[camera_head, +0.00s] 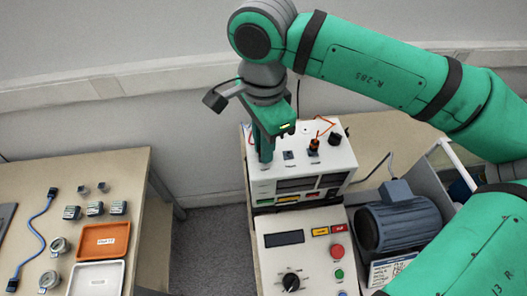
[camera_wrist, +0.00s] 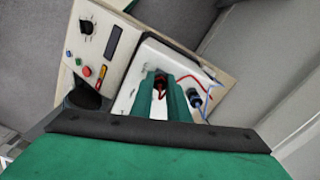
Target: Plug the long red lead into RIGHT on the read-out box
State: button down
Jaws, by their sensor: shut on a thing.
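The white read-out box (camera_head: 345,163) stands behind the control panel. My gripper (camera_head: 267,158) points down over the left part of its top. In the wrist view the fingers (camera_wrist: 165,100) are shut on a dark red piece (camera_wrist: 160,88), seemingly the red lead's plug, mostly hidden between them. A small dark socket (camera_head: 288,155) shows mid-top. The labels are too small to read, and the fingers hide the spot below them.
The control panel (camera_head: 265,262) with knob and buttons is in front of the box. A grey-blue motor (camera_head: 400,220) sits in a bin at right. The left table (camera_head: 125,190) holds a blue cable (camera_head: 36,235), small parts and an orange tray (camera_head: 103,241). A dark knob (camera_head: 335,139) rises at the box's back right.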

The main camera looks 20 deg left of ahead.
jog(key=n, duration=0.4)
jog(key=shift+w, duration=0.1)
dwell(0.3)
jog(key=shift+n, duration=2)
jog(key=shift+n, duration=1)
